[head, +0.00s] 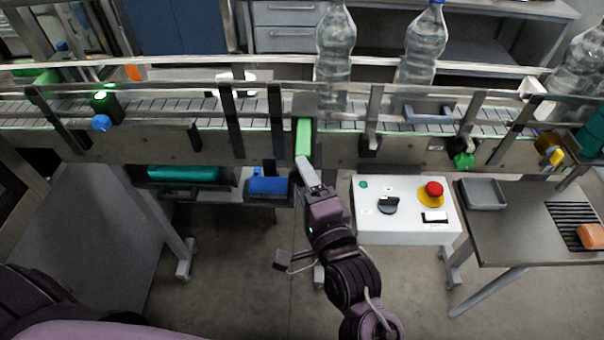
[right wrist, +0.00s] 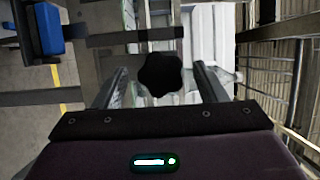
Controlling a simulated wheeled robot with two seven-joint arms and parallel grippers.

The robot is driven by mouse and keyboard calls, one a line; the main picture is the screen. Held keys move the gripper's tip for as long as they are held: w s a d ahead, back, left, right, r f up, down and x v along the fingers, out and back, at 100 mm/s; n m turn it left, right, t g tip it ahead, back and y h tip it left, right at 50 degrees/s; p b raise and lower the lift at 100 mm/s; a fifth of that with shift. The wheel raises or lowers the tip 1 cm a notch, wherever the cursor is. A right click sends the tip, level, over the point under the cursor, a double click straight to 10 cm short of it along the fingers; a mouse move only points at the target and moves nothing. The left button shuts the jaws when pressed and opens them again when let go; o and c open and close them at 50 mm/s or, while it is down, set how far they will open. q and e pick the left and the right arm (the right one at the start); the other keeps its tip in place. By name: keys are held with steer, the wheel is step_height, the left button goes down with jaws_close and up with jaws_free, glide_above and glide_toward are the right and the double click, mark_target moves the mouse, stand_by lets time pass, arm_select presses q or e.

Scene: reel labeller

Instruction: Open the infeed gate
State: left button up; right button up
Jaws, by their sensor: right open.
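My right gripper (head: 303,166) reaches up to the front rail of the conveyor (head: 180,106), just below an upright green strip (head: 304,137). In the right wrist view, my right gripper (right wrist: 160,72) is open, with one finger on each side of a black lobed knob (right wrist: 162,76). The fingers look apart from the knob. The knob cannot be picked out in the head view. I cannot tell for sure which part is the infeed gate; a pale panel (head: 305,102) stands above the green strip. My left gripper is not in view.
Clear bottles (head: 335,50) stand on the conveyor's far side. A control box (head: 405,222) with a red button (head: 433,190) sits right of my right arm. A blue block (head: 268,186) is close at left. A side table (head: 525,225) stands at right.

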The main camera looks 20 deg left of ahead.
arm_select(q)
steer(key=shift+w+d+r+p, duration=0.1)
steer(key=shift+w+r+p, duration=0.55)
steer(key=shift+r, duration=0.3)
arm_select(e)
steer(key=v, duration=0.6)
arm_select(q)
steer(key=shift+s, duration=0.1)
arm_select(e)
steer(key=shift+s+f, duration=0.1)
step_height(320, 180, down, 23)
steer(key=d+n+g+h+b, duration=0.3)
steer(key=s+d+f+n+g+h+b, duration=0.2)
steer(key=d+f, duration=0.3)
steer(key=f, duration=0.7)
steer(key=s+d+f+n+g+h+b, duration=0.1)
steer(key=s+d+f+n+h, duration=0.2)
steer(key=f, duration=0.8)
arm_select(q)
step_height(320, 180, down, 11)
steer(key=b, duration=0.5)
arm_select(e)
steer(key=s+d+f+n+g+h, duration=0.3)
steer(key=s+d+f+g, duration=0.4)
steer(key=s+d+f, duration=1.3)
step_height(320, 180, down, 4)
steer(key=s+n, duration=0.1)
steer(key=s, duration=0.2)
steer(key=shift+n, duration=0.3)
